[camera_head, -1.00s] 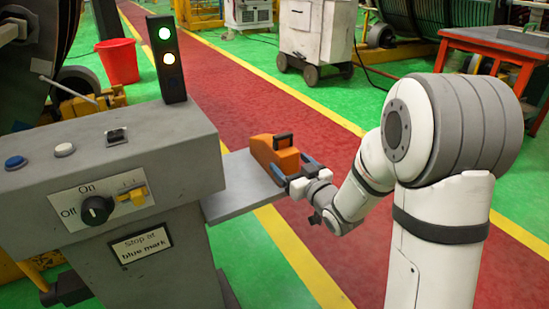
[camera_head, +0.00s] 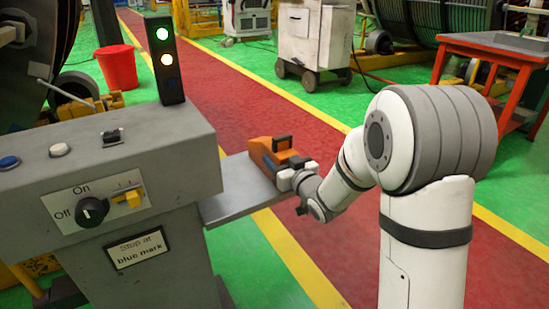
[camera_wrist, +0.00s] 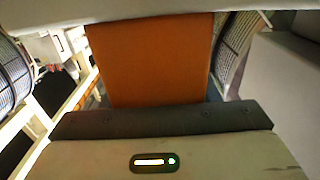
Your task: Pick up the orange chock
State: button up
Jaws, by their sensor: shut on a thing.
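The orange chock (camera_head: 263,152) is a wedge-like block with a dark handle (camera_head: 282,142) on top. It is at the grey shelf (camera_head: 238,196) on the side of the control console. My gripper (camera_head: 290,171) is at the chock's near right end and is shut on it; the fingers are mostly hidden by the chock and my wrist. In the wrist view the chock's orange face (camera_wrist: 150,60) fills the middle, just beyond the gripper's dark edge. I cannot tell whether the chock touches the shelf.
The grey console (camera_head: 130,180) with a black knob, yellow switch and signal light (camera_head: 165,60) stands left of the shelf. A red bucket (camera_head: 116,67), a white cabinet (camera_head: 312,38) and a red table (camera_head: 490,60) are farther back. The red walkway (camera_head: 230,95) is clear.

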jog(key=c, duration=0.4)
jog(key=shift+c, duration=0.3)
jog(key=shift+r, duration=0.15)
